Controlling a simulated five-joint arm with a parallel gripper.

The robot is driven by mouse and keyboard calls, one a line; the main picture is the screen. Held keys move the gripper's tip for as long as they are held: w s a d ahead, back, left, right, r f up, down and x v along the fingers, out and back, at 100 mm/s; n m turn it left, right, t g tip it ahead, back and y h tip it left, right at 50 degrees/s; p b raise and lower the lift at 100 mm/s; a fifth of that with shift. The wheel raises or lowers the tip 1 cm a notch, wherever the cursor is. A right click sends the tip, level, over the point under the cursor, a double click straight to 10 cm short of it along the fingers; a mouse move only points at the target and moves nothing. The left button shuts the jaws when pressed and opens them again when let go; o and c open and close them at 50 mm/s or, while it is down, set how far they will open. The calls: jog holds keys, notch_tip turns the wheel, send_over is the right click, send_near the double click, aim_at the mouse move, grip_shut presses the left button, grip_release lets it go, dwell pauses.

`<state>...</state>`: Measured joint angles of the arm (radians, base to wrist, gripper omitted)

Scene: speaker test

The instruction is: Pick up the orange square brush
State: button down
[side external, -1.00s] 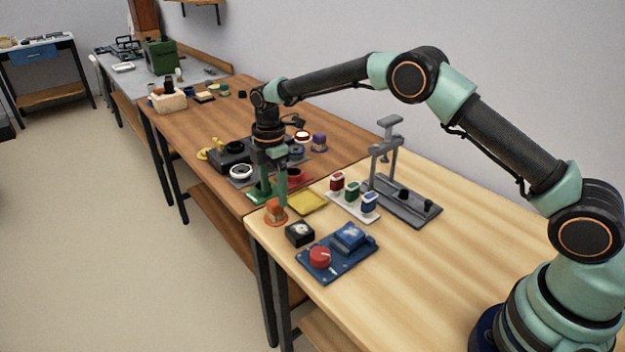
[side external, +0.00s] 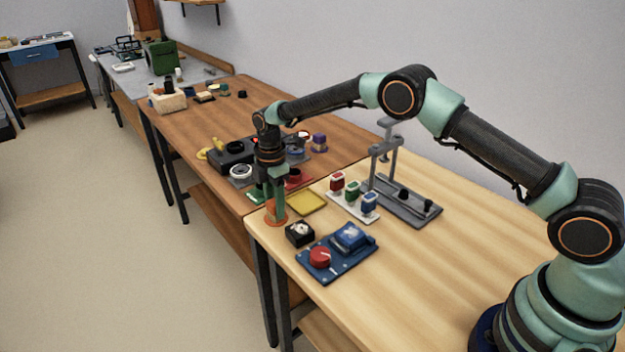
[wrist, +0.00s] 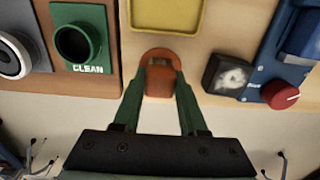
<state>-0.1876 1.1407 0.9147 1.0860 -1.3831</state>
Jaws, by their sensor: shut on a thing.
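The orange brush (side external: 275,222) stands near the left front corner of the light wooden table, with a rounded base and a narrower upper part. My gripper (side external: 275,206) is directly above it, pointing down, with its green fingers around the upper part. In the wrist view my gripper (wrist: 161,74) is shut on the orange brush (wrist: 159,83), one finger on each side. The base appears to rest on the table. The fingers partly hide the brush in the side view.
A yellow tray (side external: 307,202) is close behind the brush. A black box with a pale dial (side external: 300,233) and a blue panel with a red knob (side external: 320,257) lie to the right. A green holder marked CLEAN (wrist: 82,40) is at left.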

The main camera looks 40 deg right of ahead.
jog(key=shift+r, duration=0.1)
notch_tip(320, 180, up, 20)
dwell(0.5)
jog(key=c, duration=1.1)
grip_release()
grip_shut()
